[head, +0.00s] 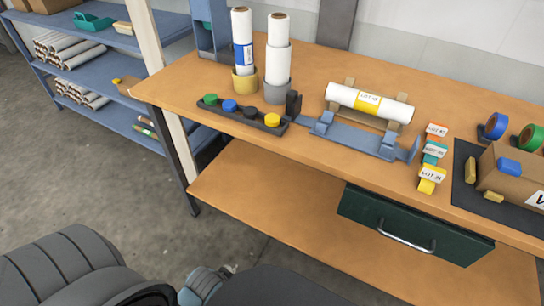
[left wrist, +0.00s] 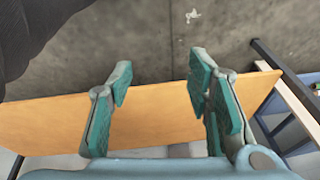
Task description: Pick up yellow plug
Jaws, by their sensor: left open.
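The yellow plug (head: 272,119) is a short round cap. It sits at the right end of a dark narrow tray (head: 232,121) on the workbench, in a row with green, blue and black plugs. My left gripper (left wrist: 158,82) shows in the left wrist view with its two teal-padded fingers spread apart and nothing between them. Behind the fingers are a wooden board and grey floor; no plug shows in that view. The left gripper is not clearly seen in the head view, so it is well away from the plug. My right gripper is in neither view.
Two upright rolls (head: 278,45) in cups stand behind the tray. A blue cradle (head: 350,137) and a white roll (head: 369,102) on a stand lie to its right. Farther right are tags, tape rolls and a cardboard box (head: 515,173). A green drawer (head: 412,225) hangs below.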

